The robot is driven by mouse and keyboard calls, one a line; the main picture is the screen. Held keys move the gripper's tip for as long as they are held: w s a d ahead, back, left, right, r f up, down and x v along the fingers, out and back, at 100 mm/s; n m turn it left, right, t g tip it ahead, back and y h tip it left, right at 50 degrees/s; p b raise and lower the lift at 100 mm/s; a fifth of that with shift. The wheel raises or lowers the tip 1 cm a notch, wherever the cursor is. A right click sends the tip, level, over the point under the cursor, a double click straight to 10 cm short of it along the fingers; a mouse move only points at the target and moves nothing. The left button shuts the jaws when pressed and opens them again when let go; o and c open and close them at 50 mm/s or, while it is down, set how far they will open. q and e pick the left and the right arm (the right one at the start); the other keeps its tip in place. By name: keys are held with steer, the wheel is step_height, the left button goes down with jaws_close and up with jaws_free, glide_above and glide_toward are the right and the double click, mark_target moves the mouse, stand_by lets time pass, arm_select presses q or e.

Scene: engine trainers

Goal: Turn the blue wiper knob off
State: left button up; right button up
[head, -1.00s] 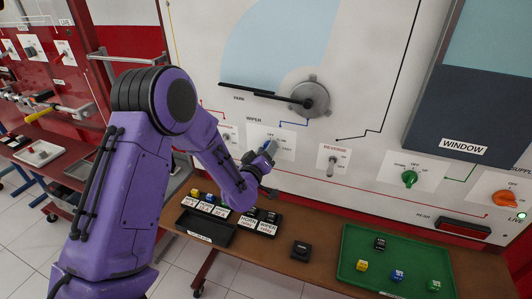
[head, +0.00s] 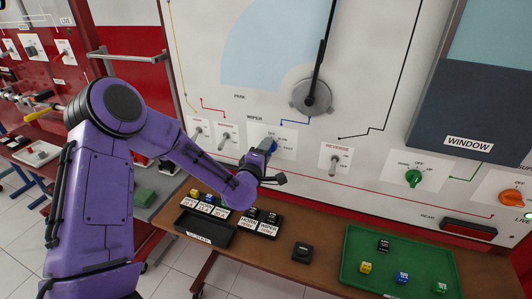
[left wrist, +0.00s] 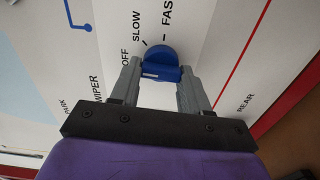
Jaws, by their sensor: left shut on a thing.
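The blue wiper knob (left wrist: 160,57) is on the white panel, with OFF, SLOW and FAST printed around it in the left wrist view. My left gripper (left wrist: 156,82) is shut on the knob's raised bar, one grey finger at each end. A white mark shows at the bar's left end, on the OFF side; I cannot tell the exact setting. In the head view my left gripper (head: 268,150) covers much of the knob. The black wiper arm (head: 319,70) stands nearly upright above its round grey hub (head: 311,97). My right gripper is not in view.
The reverse switch (head: 334,161), green window knob (head: 413,178) and orange knob (head: 514,197) are to the right on the panel.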

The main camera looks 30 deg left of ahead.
arm_select(q)
steer(key=shift+n, duration=0.5)
steer(key=o, duration=1.1)
steer(key=shift+c, duration=0.2)
steer(key=shift+a, duration=0.1)
steer(key=b+v, duration=0.2)
steer(key=v, duration=0.8)
steer(key=shift+s, duration=0.25)
